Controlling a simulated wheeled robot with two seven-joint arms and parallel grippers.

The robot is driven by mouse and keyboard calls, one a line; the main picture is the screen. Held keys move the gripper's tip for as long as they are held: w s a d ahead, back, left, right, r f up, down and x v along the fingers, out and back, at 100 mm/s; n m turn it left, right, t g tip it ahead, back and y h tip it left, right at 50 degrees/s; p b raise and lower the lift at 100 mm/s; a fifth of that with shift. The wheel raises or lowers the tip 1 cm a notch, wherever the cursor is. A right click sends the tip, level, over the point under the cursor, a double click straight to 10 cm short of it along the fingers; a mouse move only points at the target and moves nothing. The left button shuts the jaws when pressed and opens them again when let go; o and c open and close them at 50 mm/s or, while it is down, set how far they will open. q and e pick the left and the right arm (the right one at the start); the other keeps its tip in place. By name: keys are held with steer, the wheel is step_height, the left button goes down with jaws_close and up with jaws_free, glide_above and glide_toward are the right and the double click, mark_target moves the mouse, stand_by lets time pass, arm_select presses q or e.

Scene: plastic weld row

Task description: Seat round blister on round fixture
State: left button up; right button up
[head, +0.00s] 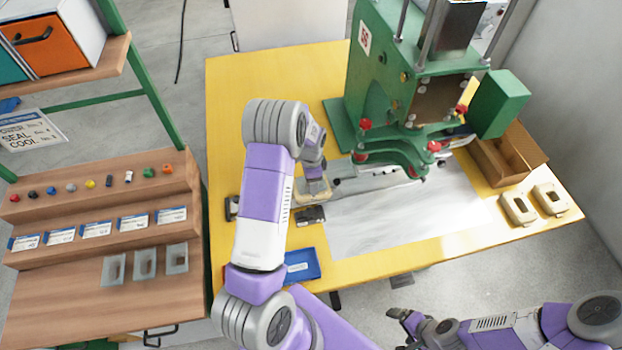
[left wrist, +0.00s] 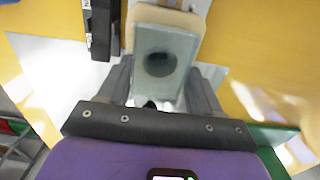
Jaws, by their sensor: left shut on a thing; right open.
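The round blister (left wrist: 158,88), a translucent grey-green plate with a dark round recess, is between the fingers of my left gripper (left wrist: 160,75) in the left wrist view. My left gripper is shut on it. A beige fixture (left wrist: 168,20) shows just beyond the blister's far edge; the blister hides most of it. In the head view this fixture (head: 312,196) lies at the left end of the metal plate, under my left gripper (head: 313,178). I cannot tell whether the blister touches it or is seated. My right gripper (head: 402,322) is open and empty, off the table's front edge.
The green press (head: 380,90) stands at the back of the yellow table (head: 228,90). Two beige fixtures (head: 518,208) lie at the right. A black block (head: 311,215) and a blue tray (head: 303,265) are near my left arm. Several blisters (head: 146,263) lie on the wooden rack (head: 80,310).

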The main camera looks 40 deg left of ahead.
arm_select(q)
steer(key=shift+f+b, duration=0.4)
steer(key=shift+f, duration=0.15)
steer(key=o, duration=0.9)
steer(key=c, duration=0.4)
step_height(320, 180, up, 7)
steer(key=p, duration=0.4)
steer(key=shift+p, duration=0.3)
stand_by(0.4)
